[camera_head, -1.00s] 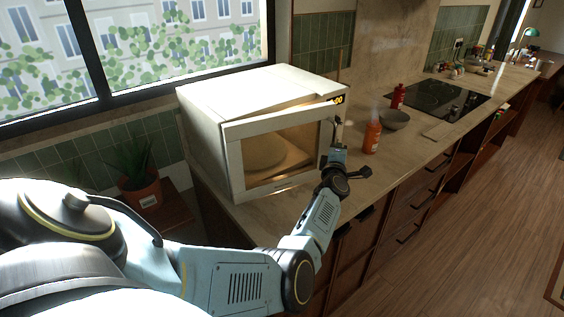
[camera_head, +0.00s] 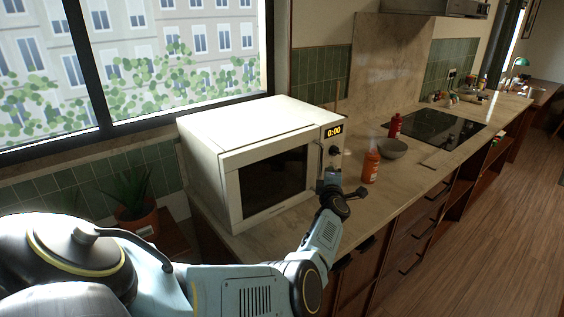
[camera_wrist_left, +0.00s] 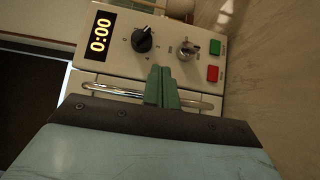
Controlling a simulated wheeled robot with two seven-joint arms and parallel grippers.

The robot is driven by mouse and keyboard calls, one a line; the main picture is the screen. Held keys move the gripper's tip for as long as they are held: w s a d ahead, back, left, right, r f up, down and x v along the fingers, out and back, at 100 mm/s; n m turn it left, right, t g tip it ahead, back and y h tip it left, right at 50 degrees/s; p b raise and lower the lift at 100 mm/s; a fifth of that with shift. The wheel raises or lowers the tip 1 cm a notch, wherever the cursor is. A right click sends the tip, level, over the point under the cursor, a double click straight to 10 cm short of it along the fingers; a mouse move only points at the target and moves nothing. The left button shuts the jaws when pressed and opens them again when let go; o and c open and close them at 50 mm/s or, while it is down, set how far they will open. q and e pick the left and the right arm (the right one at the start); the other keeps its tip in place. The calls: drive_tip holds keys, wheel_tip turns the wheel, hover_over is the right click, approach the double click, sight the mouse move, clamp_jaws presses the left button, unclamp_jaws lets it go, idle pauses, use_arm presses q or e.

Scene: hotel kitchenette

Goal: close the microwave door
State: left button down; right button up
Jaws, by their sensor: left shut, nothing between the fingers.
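The white microwave (camera_head: 240,118) stands on the counter below the window. Its door (camera_head: 228,188) sits flush against the front, with no gap that I can see, and its window is dark. My left gripper (camera_head: 331,178) is in front of the microwave's right side, just below the control panel (camera_head: 333,148). In the left wrist view the gripper's fingers (camera_wrist_left: 162,86) are together and empty, in front of a chrome bar (camera_wrist_left: 125,94); I cannot tell whether they touch it. The display (camera_wrist_left: 100,35) reads 0:00. My right gripper is not in view.
An orange bottle (camera_head: 370,167), a grey bowl (camera_head: 393,148) and a red bottle (camera_head: 395,126) stand on the counter right of the microwave. The cooktop (camera_head: 435,127) is beyond them. A potted plant (camera_head: 135,215) is at the left.

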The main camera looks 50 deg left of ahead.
use_arm(q)
drive_tip(key=d, duration=1.4)
drive_tip(key=s+d+f+m+g+h, duration=0.1)
drive_tip(key=s+d+f+m+h, duration=0.2)
drive_tip(key=s+m, duration=0.35)
drive_tip(key=s+d+f+m+h, duration=0.2)
drive_tip(key=s+f+m+h, duration=0.1)
drive_tip(key=s+m+h, duration=0.3)
drive_tip(key=s+d+f+m+g+h, duration=0.1)
drive_tip(key=s+d+f+m+h, duration=0.15)
drive_tip(key=s+m, duration=0.45)
drive_tip(key=s+d+f+m+g, duration=0.1)
drive_tip(key=s+d+m+g, duration=0.25)
drive_tip(key=s, duration=0.95)
drive_tip(key=s+d+m+g, duration=0.3)
drive_tip(key=s+m+g, duration=0.2)
drive_tip(key=s, duration=0.8)
wheel_tip(320, 180, down, 28)
drive_tip(key=b, duration=0.3)
drive_tip(key=s+a+f+g+b, duration=0.2)
drive_tip(key=s+a+f+b, duration=0.1)
drive_tip(key=s+f, duration=1.4)
wheel_tip(320, 180, down, 2)
drive_tip(key=shift+s+f+m, duration=0.1)
drive_tip(key=shift+s+m, duration=0.2)
drive_tip(key=shift+s, duration=0.05)
